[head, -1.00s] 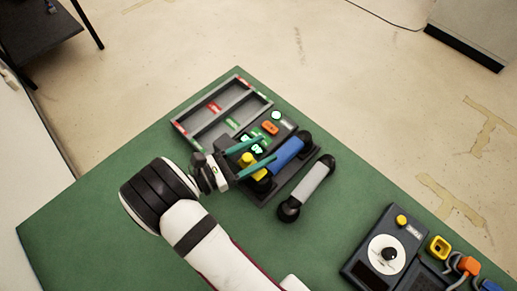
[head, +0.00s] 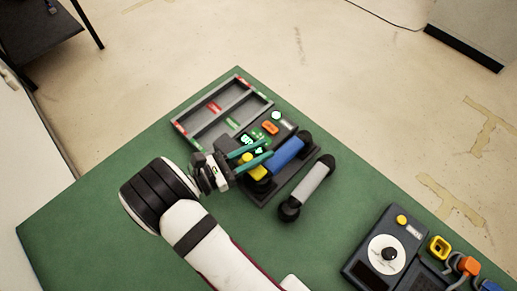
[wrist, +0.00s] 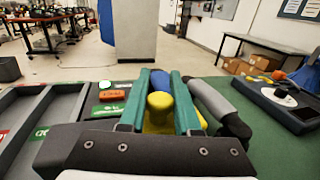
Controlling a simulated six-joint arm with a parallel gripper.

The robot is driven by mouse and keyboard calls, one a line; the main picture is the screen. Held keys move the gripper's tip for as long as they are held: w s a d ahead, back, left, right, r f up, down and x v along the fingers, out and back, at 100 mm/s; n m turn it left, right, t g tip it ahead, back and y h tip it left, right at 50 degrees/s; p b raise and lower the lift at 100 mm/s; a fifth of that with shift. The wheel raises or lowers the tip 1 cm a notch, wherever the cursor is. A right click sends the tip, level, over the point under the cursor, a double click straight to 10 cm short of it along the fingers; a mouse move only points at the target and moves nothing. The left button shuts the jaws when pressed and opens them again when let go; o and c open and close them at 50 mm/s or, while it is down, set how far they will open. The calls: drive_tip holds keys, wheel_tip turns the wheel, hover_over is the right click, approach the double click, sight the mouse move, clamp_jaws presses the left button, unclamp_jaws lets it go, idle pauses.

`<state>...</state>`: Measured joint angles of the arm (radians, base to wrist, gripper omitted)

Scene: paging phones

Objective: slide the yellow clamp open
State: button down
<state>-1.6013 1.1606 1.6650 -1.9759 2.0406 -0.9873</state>
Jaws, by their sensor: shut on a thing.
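The yellow clamp (wrist: 160,112) shows in the wrist view as a rounded knob on a yellow base, between the two green fingers of my gripper (wrist: 165,90). In the head view the clamp (head: 254,160) sits at the near end of a blue handset (head: 286,152) on a dark phone base. My gripper (head: 258,157) comes from the left with its fingers on either side of the clamp, shut on it. The lower part of the clamp is partly hidden by the fingers. The blue handset (wrist: 160,80) runs away behind the knob.
A grey handset (head: 310,184) lies right of the phone base. A grey two-compartment tray (head: 196,138) adjoins it at upper left, beside orange and green buttons (head: 270,127). A device with a white dial (head: 376,252) stands at lower right. The green table between is clear.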

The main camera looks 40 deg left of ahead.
idle(0.6)
drive_tip(key=shift+a, duration=2.85)
drive_tip(key=c, duration=0.6)
unclamp_jaws()
drive_tip(key=shift+d, duration=0.1)
drive_tip(key=v, duration=1.6)
drive_tip(key=shift+w, duration=0.1)
